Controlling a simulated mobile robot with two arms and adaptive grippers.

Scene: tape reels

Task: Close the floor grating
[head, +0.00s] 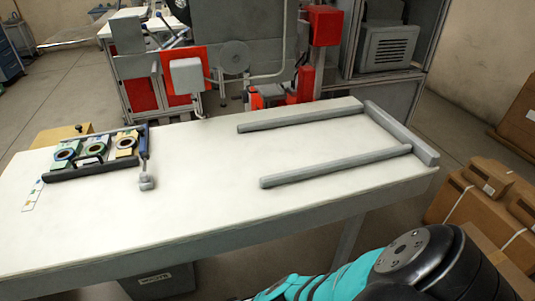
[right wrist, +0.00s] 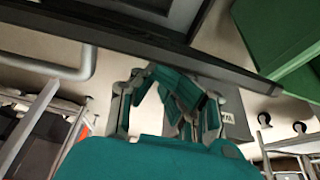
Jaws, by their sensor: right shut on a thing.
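My right gripper (right wrist: 168,82) shows in the right wrist view, with its teal fingers drawn together at a long dark bar (right wrist: 150,45). The bar runs diagonally across the top of that view. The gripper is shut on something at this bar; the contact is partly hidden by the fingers. I cannot tell whether the bar is an edge of the floor grating. No grating is clearly recognisable in the head view. My right arm (head: 355,275) reaches in low at the bottom right of the head view, with its gripper out of frame. My left gripper is not in view.
A white table (head: 215,170) fills the middle of the head view. It carries a dark rack (head: 95,165) with tape reels and a grey U-shaped frame (head: 400,130). A grey bin (head: 160,283) stands beneath it. Cardboard boxes (head: 490,205) stand at the right.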

